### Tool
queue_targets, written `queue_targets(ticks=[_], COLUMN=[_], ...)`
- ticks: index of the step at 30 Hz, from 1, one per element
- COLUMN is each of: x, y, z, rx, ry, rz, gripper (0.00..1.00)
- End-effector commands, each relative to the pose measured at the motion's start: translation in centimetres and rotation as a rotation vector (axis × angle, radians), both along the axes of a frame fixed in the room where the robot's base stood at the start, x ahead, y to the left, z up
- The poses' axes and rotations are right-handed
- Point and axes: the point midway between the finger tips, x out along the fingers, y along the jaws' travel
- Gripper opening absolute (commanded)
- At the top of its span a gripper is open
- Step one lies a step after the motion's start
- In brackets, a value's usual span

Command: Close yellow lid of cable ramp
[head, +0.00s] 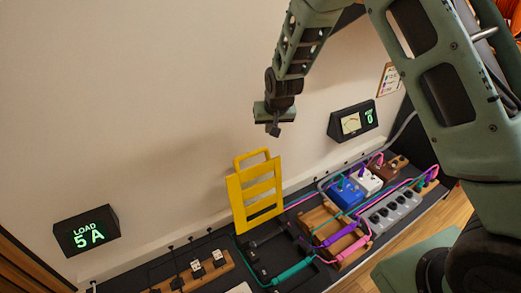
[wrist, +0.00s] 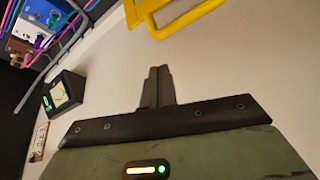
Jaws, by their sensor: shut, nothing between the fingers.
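The yellow lid (head: 255,193) of the cable ramp stands raised near the wall in the head view, with its loop handle (head: 252,155) at the top. The dark cable ramp base (head: 285,252) lies below it, with teal and other cables in or across it. My gripper (head: 274,130) is shut and empty, above and slightly right of the handle, apart from it. In the wrist view the shut fingers (wrist: 158,84) point toward the wall, and part of the yellow handle (wrist: 185,15) shows at the top edge.
A "LOAD 5 A" display (head: 87,232) stands at left and a gauge box (head: 353,122) at right. Blue, white and brown pedals (head: 345,193), a grey power strip (head: 392,212) and a wooden rack (head: 325,225) fill the right side. Plugs (head: 197,269) stand at front left.

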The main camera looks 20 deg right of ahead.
Motion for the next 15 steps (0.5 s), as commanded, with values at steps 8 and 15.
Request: queue_targets(ticks=[8, 15], x=[1.5, 3.3], y=[-0.2, -0.3], z=[-3.4, -7.1], rx=[-0.001, -0.001], ry=[0.0, 0.001], rz=[-0.002, -0.002], gripper=[0.0, 0.0])
